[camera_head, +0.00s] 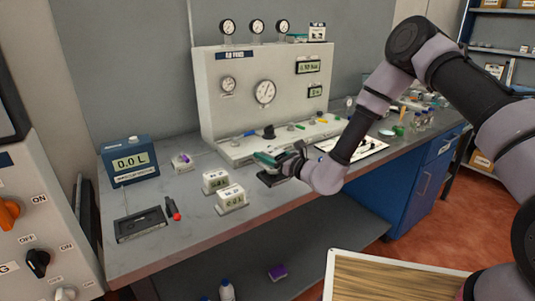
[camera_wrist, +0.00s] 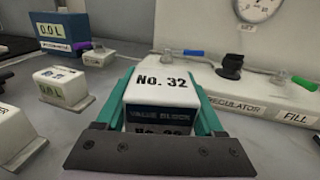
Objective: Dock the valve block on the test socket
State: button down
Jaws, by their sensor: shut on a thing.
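The valve block (camera_wrist: 162,92) is a white-topped block marked "No. 32", with a dark blue front lettered "VALVE BLOCK". In the wrist view it sits between the teal fingers of my gripper (camera_wrist: 163,75), which is shut on it. In the head view my gripper (camera_head: 268,159) is over the bench, just in front of the panel's ledge, and mostly hides the block. I cannot tell whether the block touches the bench. No part is clearly labelled as the test socket; a black round fitting (camera_wrist: 231,66) stands on the ledge ahead, near the "REGULATOR" label.
The gauge panel (camera_head: 225,92) stands behind the ledge. Two white display boxes (camera_head: 215,180) (camera_head: 231,199) are left of my gripper. A blue "0.0 L" unit (camera_head: 130,161), a dark tray (camera_head: 141,225) and a red-tipped tool (camera_head: 173,209) lie further left. The bench front is clear.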

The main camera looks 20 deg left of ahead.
jog(key=shift+f, duration=0.7)
jog(key=shift+c, duration=1.4)
grip_release()
jog(key=shift+v, duration=5.5)
jog(key=s+d+r+n+g, duration=0.25)
jog(key=r+n+g, duration=0.2)
jog(key=r, duration=0.25)
jog(key=s+d+r+n+g, duration=0.25)
jog(key=r+n, duration=0.25)
jog(key=r, duration=0.3)
jog(key=s+d+r+n+g, duration=0.1)
jog(key=s+r+n+g, duration=0.3)
jog(key=r, duration=0.3)
jog(key=s+d+r+n+t+h, duration=0.2)
jog(key=d+r+t+h, duration=0.1)
jog(key=d, duration=0.7)
jog(key=s+d+r+n+t+h, duration=0.1)
jog(key=d+r+h, duration=0.4)
jog(key=d, duration=0.5)
jog(key=s+d+r+n+t+h, duration=0.2)
jog(key=s+d+r+t+h, duration=0.2)
jog(key=d, duration=0.7)
jog(key=shift+r+n+t+h, duration=0.35)
jog(key=shift+r+t+h, duration=0.2)
jog(key=shift+t+h, duration=0.35)
